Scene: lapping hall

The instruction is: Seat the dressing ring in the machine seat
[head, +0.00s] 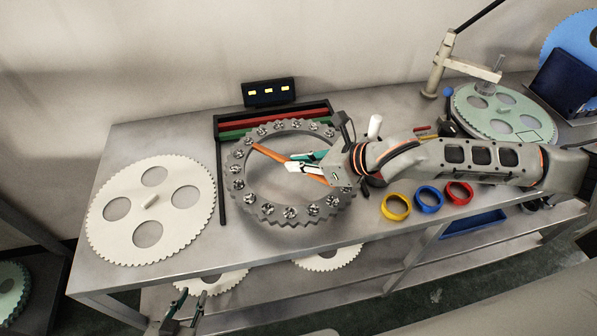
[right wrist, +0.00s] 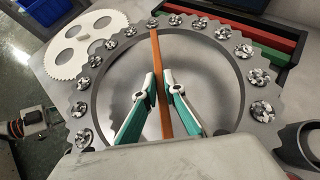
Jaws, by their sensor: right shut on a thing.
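The dressing ring (head: 238,176) is a large grey toothed ring with several round metal-studded pads and an orange bar (head: 268,153) across its opening. My right gripper (head: 306,163) is shut on the orange bar; the right wrist view shows the fingers (right wrist: 159,80) on both sides of the bar (right wrist: 156,55) and the ring (right wrist: 253,62) around them. I cannot tell whether the ring touches the table. At the far right is a machine with a pale green toothed plate (head: 487,122), probably the seat, partly behind my arm. My left gripper (head: 192,295) is open and empty, low in front of the table.
A white toothed disc (head: 175,215) lies left on the table (head: 150,135). A rack of coloured bars (head: 262,124) and a dark display box (head: 268,92) stand behind the ring. Yellow, blue (head: 429,199) and red small rings lie near the front edge. A post with an arm (head: 440,65) overhangs the green plate.

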